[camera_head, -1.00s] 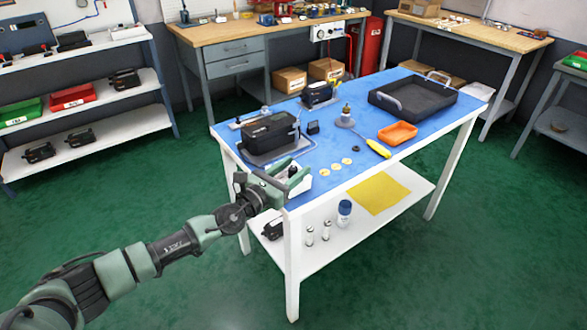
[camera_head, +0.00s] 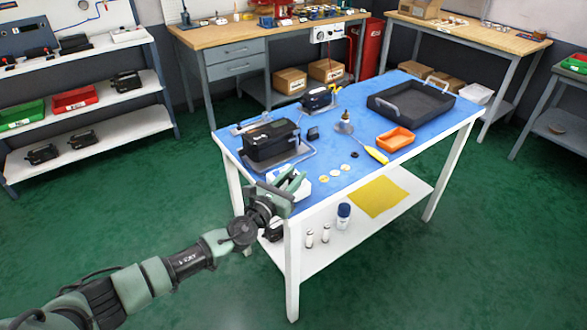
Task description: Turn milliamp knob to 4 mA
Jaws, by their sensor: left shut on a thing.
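A small white box (camera_head: 304,190), apparently the milliamp source, sits at the near left corner of the blue table top. Its dark knob is mostly hidden by my left gripper (camera_head: 289,181). My left gripper reaches the box from the lower left and is shut on the knob, with its green fingers over the box's face. The knob's scale and pointer are too small and covered to read. The black valve positioner (camera_head: 271,140) stands on a grey plate just behind the box. My right gripper is out of view.
The blue-topped table (camera_head: 325,200) also holds several small discs, a yellow-handled tool (camera_head: 376,155), an orange tray (camera_head: 395,139) and a large black tray (camera_head: 412,103). A lower shelf holds a yellow cloth (camera_head: 376,197). Green floor is open around the table.

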